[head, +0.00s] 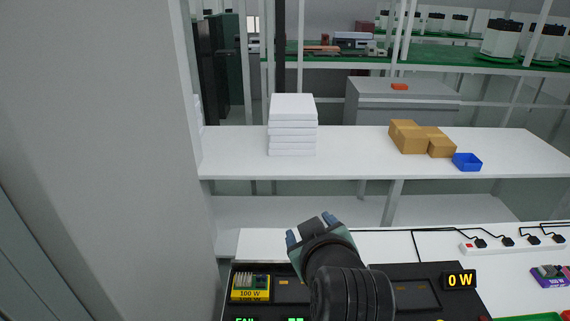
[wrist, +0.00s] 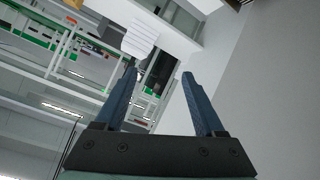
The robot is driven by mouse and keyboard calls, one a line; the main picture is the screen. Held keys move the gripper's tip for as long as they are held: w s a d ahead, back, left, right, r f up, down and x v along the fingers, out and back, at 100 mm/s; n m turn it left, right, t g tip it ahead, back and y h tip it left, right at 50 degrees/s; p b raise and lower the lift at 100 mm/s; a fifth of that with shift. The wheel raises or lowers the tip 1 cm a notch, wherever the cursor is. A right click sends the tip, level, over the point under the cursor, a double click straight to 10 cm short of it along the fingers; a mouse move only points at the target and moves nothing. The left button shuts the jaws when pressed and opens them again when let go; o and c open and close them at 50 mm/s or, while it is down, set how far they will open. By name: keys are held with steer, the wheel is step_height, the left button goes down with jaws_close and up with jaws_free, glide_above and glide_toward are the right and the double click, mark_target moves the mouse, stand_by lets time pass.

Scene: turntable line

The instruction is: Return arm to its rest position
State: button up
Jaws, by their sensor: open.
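My gripper (head: 314,229) is above the black test panel (head: 415,271) on the near bench in the head view. My dark arm link hides part of that panel. In the wrist view my gripper (wrist: 160,85) shows two blue fingers spread apart with nothing between them. The wrist camera looks out across the room, tilted, with the white stack (wrist: 140,36) and shelving beyond the fingers. A yellow block marked 100 W (head: 250,289) sits at the panel's left side, and a display (head: 459,280) on the panel reads 0 W.
A grey wall or pillar (head: 115,150) stands close on the left. A white power strip (head: 510,243) with black plugs and a circuit board (head: 550,276) lie at right. The back table (head: 350,140) holds a white stack (head: 292,125), cardboard boxes (head: 408,136) and a blue bin (head: 467,162).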

step_height(320, 180, up, 14)
steer(key=a+m+t, duration=0.1)
steer(key=m+t, duration=0.1)
steer(key=t, duration=0.3)
steer(key=s+a+r+m+t, duration=0.1)
steer(key=s+r+t, duration=0.4)
steer(key=r, duration=0.7)
steer(key=s+a+r+m+t, duration=0.2)
steer(key=s+r+t, duration=0.3)
steer(key=s+r, duration=0.5)
step_height(320, 180, up, 3)
steer(key=shift+f+m+h, duration=0.2)
steer(key=shift+m+h, duration=0.1)
steer(key=shift+h, duration=0.1)
steer(key=shift+a, duration=0.1)
